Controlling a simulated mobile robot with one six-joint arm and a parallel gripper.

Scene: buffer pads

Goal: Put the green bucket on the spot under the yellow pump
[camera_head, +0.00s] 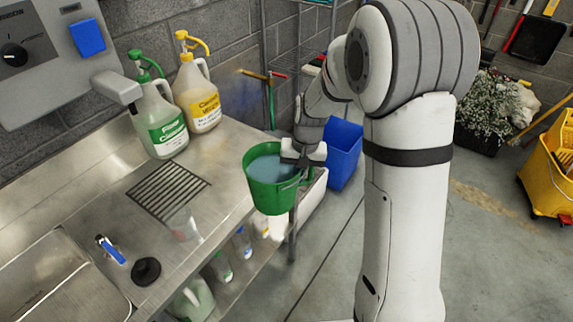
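The green bucket (270,196) is upright at the right edge of the steel counter and holds bluish liquid. My gripper (296,163) is at the bucket's right rim and appears shut on it; the fingertips are small and partly hidden. The bucket seems held up, overlapping the counter edge; its exact height is unclear. The yellow pump (191,43) tops a jug with a yellow label (206,108) at the back of the counter, left of and behind the bucket. I cannot make out a marked spot under the pump.
A green-pump jug (160,125) stands left of the yellow one. A drain grate (167,191), a clear cup (183,224) and a black stopper (146,271) are in front. A blue bin (345,150) stands on the floor behind my gripper.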

